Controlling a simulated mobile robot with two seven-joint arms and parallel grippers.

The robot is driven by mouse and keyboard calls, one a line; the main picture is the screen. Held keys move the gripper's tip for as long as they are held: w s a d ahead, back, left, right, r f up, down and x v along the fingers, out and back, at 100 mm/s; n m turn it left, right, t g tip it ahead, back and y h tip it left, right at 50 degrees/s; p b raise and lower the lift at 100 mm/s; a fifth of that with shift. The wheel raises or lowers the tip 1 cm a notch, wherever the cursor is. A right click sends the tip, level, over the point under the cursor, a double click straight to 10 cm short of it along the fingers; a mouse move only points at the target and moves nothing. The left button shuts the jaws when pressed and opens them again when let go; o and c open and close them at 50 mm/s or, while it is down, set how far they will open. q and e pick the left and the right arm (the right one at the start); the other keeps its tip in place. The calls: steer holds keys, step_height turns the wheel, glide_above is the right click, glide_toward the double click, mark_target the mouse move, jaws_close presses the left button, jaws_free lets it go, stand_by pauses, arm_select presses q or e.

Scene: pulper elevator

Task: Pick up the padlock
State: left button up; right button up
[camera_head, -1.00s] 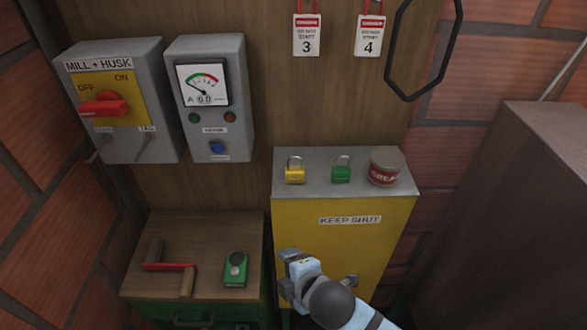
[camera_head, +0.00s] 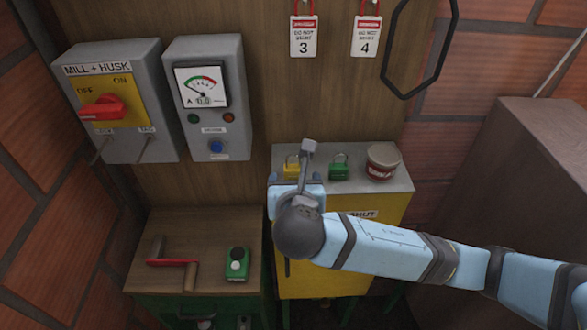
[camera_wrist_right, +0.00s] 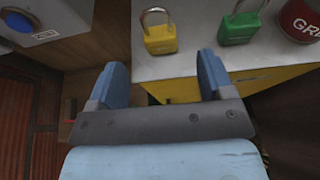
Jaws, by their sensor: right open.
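A yellow padlock (camera_head: 291,170) and a green padlock (camera_head: 339,171) stand side by side on the grey top of a yellow cabinet (camera_head: 370,242), both with shackles up. My right gripper (camera_head: 296,182) is at the cabinet's front edge, just in front of the yellow padlock, and partly covers it in the head view. In the right wrist view, the open jaws (camera_wrist_right: 160,66) face the yellow padlock (camera_wrist_right: 160,39), which is beyond the fingertips and between their lines. Nothing is between the jaws. The green padlock (camera_wrist_right: 240,27) lies right of them. My left gripper is out of view.
A red-labelled tin (camera_head: 383,163) stands right of the green padlock. A switch box (camera_head: 110,100) and a meter box (camera_head: 208,98) hang on the wooden panel.

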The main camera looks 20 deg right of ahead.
mark_target(293, 171)
steer(key=shift+x, duration=1.2)
steer(key=p+x, duration=0.1)
steer(key=x, duration=0.3)
steer(key=shift+w+f+p, duration=0.15)
steer(key=shift+p, duration=0.15)
steer(key=shift+w+f, duration=0.1)
steer(key=shift+w, duration=0.1)
steer(key=c, duration=0.9)
steer(key=shift+c, duration=0.8)
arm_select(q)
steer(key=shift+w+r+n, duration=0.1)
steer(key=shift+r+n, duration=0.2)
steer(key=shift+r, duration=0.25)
